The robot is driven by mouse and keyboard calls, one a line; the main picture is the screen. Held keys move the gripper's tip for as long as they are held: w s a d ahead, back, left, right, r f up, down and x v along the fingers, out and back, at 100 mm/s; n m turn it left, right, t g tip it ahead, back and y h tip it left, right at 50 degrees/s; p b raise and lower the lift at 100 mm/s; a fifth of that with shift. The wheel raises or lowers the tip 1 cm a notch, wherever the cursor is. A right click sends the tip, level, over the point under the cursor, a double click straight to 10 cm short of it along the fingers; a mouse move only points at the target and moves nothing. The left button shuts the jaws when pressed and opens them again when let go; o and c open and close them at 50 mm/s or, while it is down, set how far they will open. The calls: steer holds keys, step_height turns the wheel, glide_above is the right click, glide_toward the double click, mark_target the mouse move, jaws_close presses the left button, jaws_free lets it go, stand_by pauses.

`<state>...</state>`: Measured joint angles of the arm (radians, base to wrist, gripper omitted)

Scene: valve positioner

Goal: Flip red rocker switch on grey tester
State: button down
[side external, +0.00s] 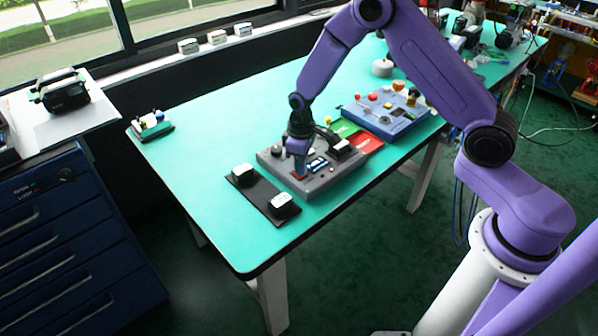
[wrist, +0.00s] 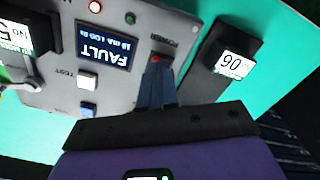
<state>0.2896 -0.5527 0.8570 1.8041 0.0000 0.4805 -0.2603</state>
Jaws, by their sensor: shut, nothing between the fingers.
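The grey tester (side external: 322,184) lies on the green table, and its panel (wrist: 122,75) fills the upper left of the wrist view. Its small screen (wrist: 104,45) reads FAULT. The red rocker switch (wrist: 157,59) shows only as a sliver under the "POWER" label; the fingers hide most of it. My gripper (wrist: 157,72) is shut and empty, with its fingertips at the switch. I cannot tell whether they touch it. In the side view my gripper (side external: 299,172) points down at the tester's near left part, beside a red patch.
A blue-grey box (side external: 385,112) with coloured knobs stands behind. A small rack (side external: 151,124) sits at the left edge.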

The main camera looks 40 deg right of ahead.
steer(key=shift+f, duration=0.35)
steer(key=shift+r, duration=3.45)
steer(key=shift+r, duration=0.1)
